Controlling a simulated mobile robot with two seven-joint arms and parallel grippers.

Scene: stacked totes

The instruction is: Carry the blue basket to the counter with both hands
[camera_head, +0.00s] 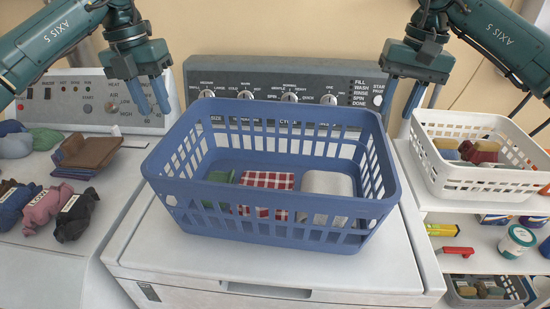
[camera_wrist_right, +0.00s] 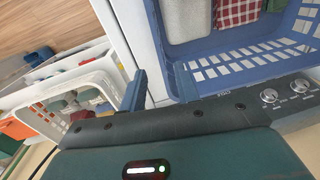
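The blue basket (camera_head: 280,228) stands upright on top of the white washing machine in the head view. It holds a folded green cloth, a red checked cloth (camera_head: 266,180) and a pale rolled cloth (camera_head: 327,184). My left gripper (camera_head: 153,110) hangs above and beyond the basket's left back corner, fingers parted, empty. My right gripper (camera_head: 422,112) hangs above and to the right of the basket's right back corner, clear of it. In the right wrist view the right fingers (camera_wrist_right: 160,88) are apart with nothing between them, and the blue basket (camera_wrist_right: 245,62) lies just beyond them. No counter is clearly identifiable.
The washer's control panel (camera_head: 290,70) rises behind the basket. A white basket (camera_head: 480,182) sits on a shelf unit at the right, with items on the shelves below. Another machine at the left carries folded cloths (camera_head: 85,152) and rolled, labelled clothes (camera_head: 45,205).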

